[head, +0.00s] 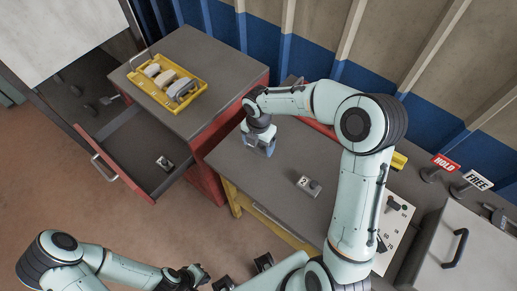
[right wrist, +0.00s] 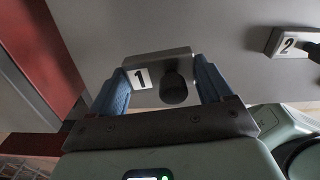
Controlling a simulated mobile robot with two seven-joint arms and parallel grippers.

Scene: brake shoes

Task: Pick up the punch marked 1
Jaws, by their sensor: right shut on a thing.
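The punch marked 1 (right wrist: 160,80) is a grey block with a white label and a dark round part, seen in the right wrist view between the two blue fingers. My right gripper (right wrist: 165,85) is shut on it. In the head view my right gripper (head: 262,145) is over the left part of the grey workbench and mostly hides the punch. Whether the punch touches the bench is not clear. My left gripper (head: 198,275) is low in the head view, away from the bench, and its fingers are too small to read.
A punch marked 2 (head: 308,185) stands on the workbench (head: 255,185). A yellow tray (head: 135,78) with several brake shoes is on the red cabinet. Its open drawer (head: 125,150) holds a small labelled block (head: 164,163). HOLD (head: 445,162) and FREE (head: 478,180) signs stand at right.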

